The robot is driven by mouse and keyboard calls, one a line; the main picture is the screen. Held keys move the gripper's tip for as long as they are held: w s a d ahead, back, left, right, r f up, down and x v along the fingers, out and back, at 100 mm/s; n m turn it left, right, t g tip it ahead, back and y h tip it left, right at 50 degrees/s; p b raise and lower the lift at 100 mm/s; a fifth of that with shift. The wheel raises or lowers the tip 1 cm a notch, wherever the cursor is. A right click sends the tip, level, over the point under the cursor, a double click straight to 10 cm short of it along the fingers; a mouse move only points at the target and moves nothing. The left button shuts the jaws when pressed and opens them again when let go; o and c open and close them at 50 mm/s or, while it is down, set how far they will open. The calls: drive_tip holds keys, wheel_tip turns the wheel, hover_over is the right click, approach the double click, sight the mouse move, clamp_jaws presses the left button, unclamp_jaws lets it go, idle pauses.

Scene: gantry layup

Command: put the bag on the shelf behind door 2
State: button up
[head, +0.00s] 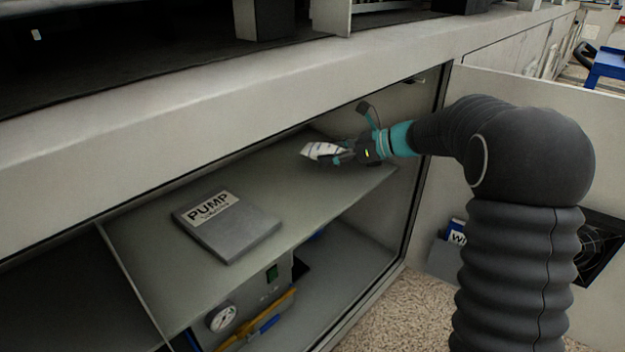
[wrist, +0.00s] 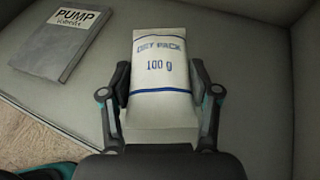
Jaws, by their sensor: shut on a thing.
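The bag is a small white packet with blue print reading "DRY PACK 100 g" (wrist: 162,68). It also shows in the head view (head: 318,150). My gripper (wrist: 162,90) is shut on the bag, with one finger against each side. In the head view my gripper (head: 345,153) is inside the open cabinet, over the right part of the shelf (head: 300,195). I cannot tell whether the bag touches the shelf. The open door (head: 540,90) stands at the right, partly hidden by my arm; no door number is visible.
A grey "PUMP" book (head: 226,228) lies on the shelf left of the bag; it also shows in the wrist view (wrist: 68,42). Below the shelf stands a box with a gauge (head: 222,318) and a yellow-handled tool (head: 262,322). The shelf around the bag is clear.

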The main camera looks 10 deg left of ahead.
sight(331, 185)
wheel_tip(331, 185, down, 7)
drive_tip(key=shift+f+b, duration=0.15)
drive_tip(key=shift+b, duration=0.45)
drive_tip(key=shift+f, duration=0.1)
drive_tip(key=o, duration=1.2)
drive_tip(key=shift+f, duration=0.1)
